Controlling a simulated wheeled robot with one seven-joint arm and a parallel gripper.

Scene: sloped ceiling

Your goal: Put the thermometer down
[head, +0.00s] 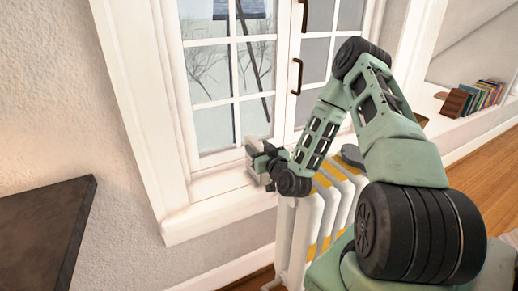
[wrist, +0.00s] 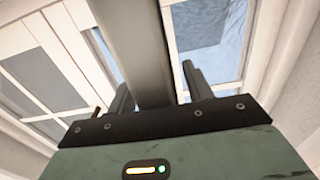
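The thermometer (wrist: 138,45) looks like a long, dark grey bar in the wrist view. It stands between the two fingers of my gripper (wrist: 157,88) and runs up out of the top of the frame, so its upper end is cut off and its face does not show. I cannot tell whether the thermometer touches anything below.
The white window sill (head: 215,207) is bare to the left of my gripper. A white radiator (head: 301,238) with yellow between its sections stands below. A dark tabletop (head: 40,228) is at the left. Books (head: 484,95) stand on a ledge at the right.

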